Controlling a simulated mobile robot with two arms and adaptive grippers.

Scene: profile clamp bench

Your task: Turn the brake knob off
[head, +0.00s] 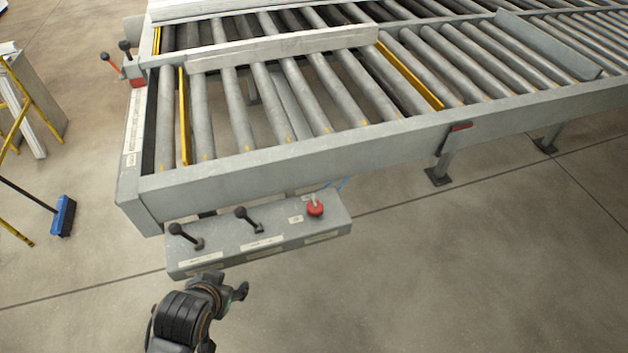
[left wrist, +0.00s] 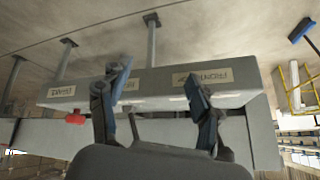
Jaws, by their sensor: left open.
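A grey control box (head: 275,247) is fixed below the near rail of the roller bench. On its top are a left black ball-ended knob (head: 186,236), a middle black knob (head: 248,219) and a red push button (head: 315,208). The labels are too small in the head view to tell which knob is the brake. My left gripper (head: 228,284) is open and empty, in front of the box and apart from it. In the left wrist view its spread fingers (left wrist: 156,78) overlap the box front (left wrist: 150,98) and partly hide the middle label. My right gripper is out of view.
The bench's near rail (head: 290,153) runs above and behind the box. Two more levers (head: 117,58) stand at the far left corner. A blue broom (head: 63,215) is at left. Floor in front is clear.

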